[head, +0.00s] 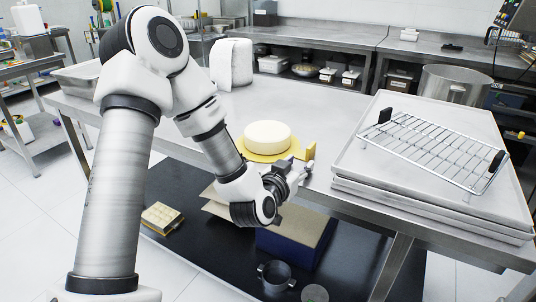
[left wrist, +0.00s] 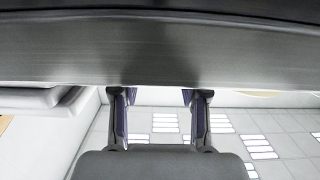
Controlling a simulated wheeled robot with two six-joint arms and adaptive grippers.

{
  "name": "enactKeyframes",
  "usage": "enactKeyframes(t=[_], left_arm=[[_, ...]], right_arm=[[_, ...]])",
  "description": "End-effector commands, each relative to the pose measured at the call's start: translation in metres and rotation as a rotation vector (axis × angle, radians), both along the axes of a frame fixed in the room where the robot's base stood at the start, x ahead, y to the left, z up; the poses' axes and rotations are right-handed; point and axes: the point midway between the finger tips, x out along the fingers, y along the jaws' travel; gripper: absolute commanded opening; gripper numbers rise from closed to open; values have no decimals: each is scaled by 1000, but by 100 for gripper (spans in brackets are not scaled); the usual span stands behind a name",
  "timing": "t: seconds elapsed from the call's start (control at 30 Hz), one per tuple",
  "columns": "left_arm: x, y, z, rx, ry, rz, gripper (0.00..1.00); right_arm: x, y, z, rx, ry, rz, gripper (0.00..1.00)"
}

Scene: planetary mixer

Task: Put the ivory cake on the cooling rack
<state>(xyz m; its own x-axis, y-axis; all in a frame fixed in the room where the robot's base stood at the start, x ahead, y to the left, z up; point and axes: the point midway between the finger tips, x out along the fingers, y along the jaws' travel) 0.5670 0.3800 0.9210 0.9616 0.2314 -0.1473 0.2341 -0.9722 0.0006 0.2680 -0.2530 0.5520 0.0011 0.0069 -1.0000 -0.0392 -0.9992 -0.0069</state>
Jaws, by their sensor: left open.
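The ivory cake (head: 267,135) is a smooth round block on a thin golden board (head: 250,156), near the front edge of the steel table. A yellow upright tab (head: 311,151) stands at the board's right side. The wire cooling rack (head: 430,148), with black end grips, lies on stacked trays at the right. My left gripper (head: 306,168) is at the table's front edge, just in front of the board and near the tab. Its two fingers (left wrist: 159,98) are apart with nothing between them in the left wrist view. My right gripper is not seen.
The stacked trays (head: 349,165) fill the table's right end. A large steel bowl (head: 455,84) stands behind them. A white rounded object (head: 231,63) stands farther back. A blue box (head: 290,245) sits on the lower shelf. The tabletop between cake and trays is mostly clear.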

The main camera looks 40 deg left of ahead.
Motion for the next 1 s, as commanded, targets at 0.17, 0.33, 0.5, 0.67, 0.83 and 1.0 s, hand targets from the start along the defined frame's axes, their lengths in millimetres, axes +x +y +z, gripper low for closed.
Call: enactKeyframes(t=[0.17,0.33,0.5,0.67,0.83,1.0], left_arm=[[24,4,2,3,0,0,44],[55,9,4,3,1,0,44],[67,12,1,0,1,-1,44],[67,12,1,0,2,0,37],[67,12,1,0,2,0,0],[67,12,2,1,-1,0,0]], right_arm=[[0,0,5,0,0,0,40],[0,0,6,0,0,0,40],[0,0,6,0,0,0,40],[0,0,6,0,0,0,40],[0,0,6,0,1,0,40],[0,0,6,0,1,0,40]])
